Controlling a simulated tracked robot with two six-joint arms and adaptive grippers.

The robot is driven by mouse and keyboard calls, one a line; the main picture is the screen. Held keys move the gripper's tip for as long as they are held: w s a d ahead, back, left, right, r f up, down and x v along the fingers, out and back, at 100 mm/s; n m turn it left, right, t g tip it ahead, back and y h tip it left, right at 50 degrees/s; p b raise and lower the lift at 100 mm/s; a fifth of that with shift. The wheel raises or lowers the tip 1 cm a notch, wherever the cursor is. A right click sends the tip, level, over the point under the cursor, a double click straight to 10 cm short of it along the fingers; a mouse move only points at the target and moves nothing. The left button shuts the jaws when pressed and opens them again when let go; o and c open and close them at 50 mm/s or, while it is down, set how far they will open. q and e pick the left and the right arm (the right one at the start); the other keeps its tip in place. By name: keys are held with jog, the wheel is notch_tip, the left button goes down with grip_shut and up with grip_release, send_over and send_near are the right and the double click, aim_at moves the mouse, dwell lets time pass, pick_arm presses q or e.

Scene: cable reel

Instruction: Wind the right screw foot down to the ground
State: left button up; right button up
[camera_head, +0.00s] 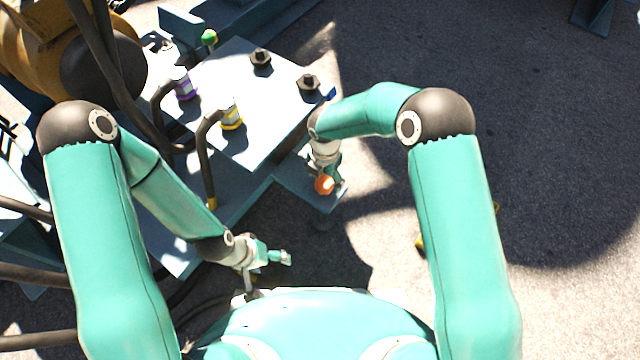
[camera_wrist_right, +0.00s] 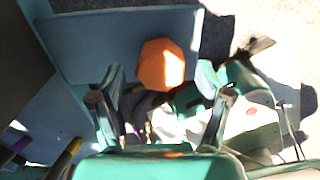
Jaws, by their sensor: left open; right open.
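The orange knob (camera_head: 324,185) of the screw foot sits on the blue-grey bracket (camera_head: 296,186) at the right corner of the machine. Below the bracket a dark round foot pad (camera_head: 322,222) shows faintly in shadow; I cannot tell its gap to the ground. My right gripper (camera_head: 334,178) is at the knob. In the right wrist view the knob (camera_wrist_right: 161,64) appears between and slightly beyond the open fingers of my right gripper (camera_wrist_right: 160,82), with no clear contact. My left gripper (camera_head: 284,257) is open and empty, low in front of the machine.
Cables hang at the left. Open asphalt (camera_head: 560,150) lies to the right.

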jog(key=shift+f, duration=1.25)
